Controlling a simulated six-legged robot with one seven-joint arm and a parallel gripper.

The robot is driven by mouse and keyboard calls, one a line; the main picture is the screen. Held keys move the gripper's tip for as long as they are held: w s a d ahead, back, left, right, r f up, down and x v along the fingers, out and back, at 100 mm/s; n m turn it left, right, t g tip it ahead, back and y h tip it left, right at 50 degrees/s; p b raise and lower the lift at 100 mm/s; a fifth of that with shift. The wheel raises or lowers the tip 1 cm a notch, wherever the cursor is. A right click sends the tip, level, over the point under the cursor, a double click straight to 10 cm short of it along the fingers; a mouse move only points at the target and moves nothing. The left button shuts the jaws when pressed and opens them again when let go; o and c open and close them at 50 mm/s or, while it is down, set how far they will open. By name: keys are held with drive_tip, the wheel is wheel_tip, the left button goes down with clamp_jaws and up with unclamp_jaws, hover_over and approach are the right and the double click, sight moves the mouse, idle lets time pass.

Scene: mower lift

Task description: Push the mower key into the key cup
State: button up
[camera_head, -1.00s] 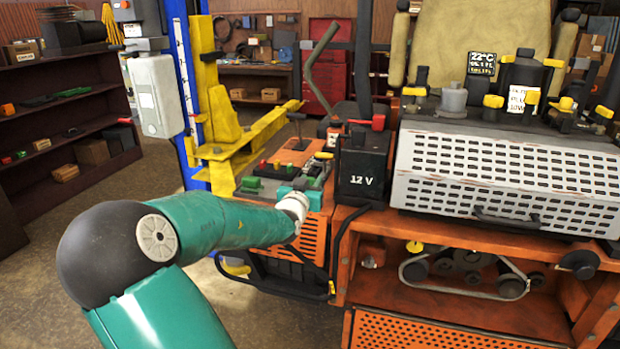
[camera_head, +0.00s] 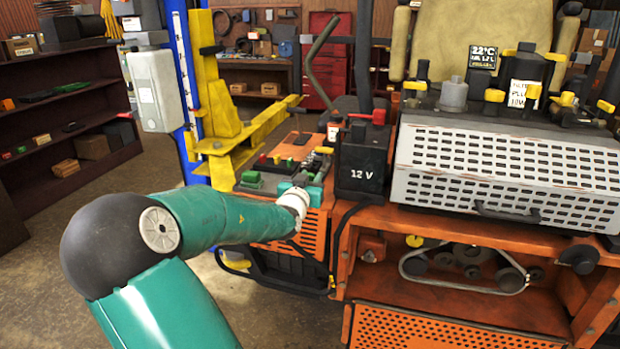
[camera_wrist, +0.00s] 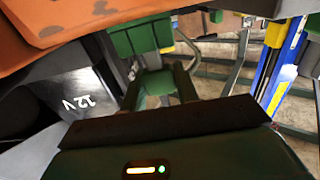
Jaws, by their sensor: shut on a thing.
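My gripper (camera_wrist: 158,86) is over the orange control panel (camera_head: 300,152) of the mower, left of the 12 V battery. Its fingers are shut on a green piece (camera_wrist: 154,83), which I take to be the mower key. In the head view the teal gripper body (camera_head: 288,190) and white wrist hide most of what is held. A larger green block (camera_wrist: 140,38) stands just beyond the fingers in the wrist view. I cannot tell the key cup apart from the panel's other small parts, nor whether the key touches it.
The black battery (camera_head: 362,160) with a red terminal stands close right of my wrist. A green block (camera_head: 250,180) sits at the panel's left edge. The yellow lift arm (camera_head: 250,130) and blue post (camera_head: 186,90) rise behind. Open floor lies at left.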

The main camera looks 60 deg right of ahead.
drive_tip(key=shift+f, duration=1.1)
idle(0.3)
drive_tip(key=o, duration=1)
drive_tip(key=shift+o, duration=0.2)
drive_tip(key=shift+a, duration=0.1)
drive_tip(key=s+a, duration=0.2)
drive_tip(key=a, duration=1.1)
drive_tip(key=shift+a, duration=0.2)
